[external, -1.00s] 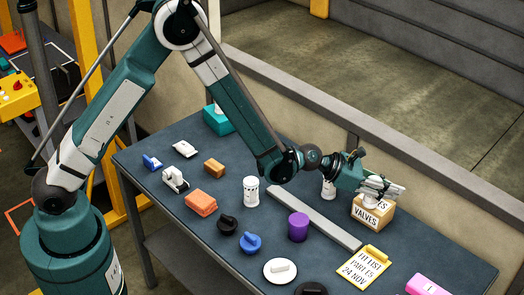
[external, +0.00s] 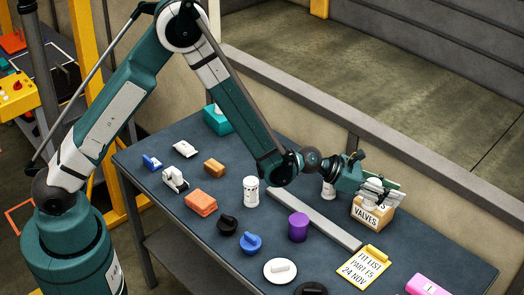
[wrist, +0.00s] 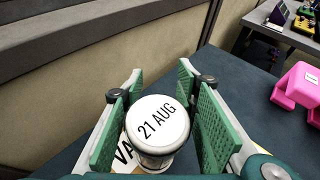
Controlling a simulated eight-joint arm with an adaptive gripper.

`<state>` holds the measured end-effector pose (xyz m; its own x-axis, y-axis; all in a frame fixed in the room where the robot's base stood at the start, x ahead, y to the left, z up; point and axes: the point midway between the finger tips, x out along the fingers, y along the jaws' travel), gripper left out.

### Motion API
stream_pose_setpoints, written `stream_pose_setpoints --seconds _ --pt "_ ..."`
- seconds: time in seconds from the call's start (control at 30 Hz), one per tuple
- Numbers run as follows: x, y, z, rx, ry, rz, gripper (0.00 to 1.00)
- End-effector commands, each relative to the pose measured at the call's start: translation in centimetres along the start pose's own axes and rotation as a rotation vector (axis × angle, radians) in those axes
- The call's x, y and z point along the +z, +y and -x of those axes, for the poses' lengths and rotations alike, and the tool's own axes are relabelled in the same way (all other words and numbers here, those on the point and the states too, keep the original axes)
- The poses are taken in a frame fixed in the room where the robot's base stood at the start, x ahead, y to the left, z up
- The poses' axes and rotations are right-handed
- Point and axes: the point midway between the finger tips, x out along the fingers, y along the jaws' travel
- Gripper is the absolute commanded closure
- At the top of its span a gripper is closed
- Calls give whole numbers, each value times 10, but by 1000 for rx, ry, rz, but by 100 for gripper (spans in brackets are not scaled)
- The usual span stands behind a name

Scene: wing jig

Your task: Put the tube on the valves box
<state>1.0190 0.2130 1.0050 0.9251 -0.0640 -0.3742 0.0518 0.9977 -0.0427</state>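The tube (wrist: 158,122) is white with a round cap reading "21 AUG". In the wrist view it stands between the two green finger pads, with a visible gap on its right side. The valves box (external: 366,217), a tan block with a white "VALVES" label, is on the table below my gripper (external: 380,191). Part of its label (wrist: 122,154) shows under the tube in the wrist view. The tube appears to rest upright on the box top. My gripper is open around it. In the external view the fingers mostly hide the tube.
A white canister (external: 251,191) and another (external: 328,189) stand on the table (external: 300,268). A grey bar (external: 315,219), a purple cup (external: 298,227), a yellow clipboard (external: 363,267) and a pink block (external: 428,286) are nearby. A wall runs behind the table.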

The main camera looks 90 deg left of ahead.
Motion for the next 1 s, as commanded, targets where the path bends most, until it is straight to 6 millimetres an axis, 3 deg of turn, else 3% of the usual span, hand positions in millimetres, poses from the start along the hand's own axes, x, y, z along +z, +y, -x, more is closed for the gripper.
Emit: stream_pose_setpoints --seconds 0.3,0.43,1.0 --pt "4 0 2 0 0 0 69" --pt "2 0 12 0 0 0 69" --pt "2 1 86 1 0 1 69"
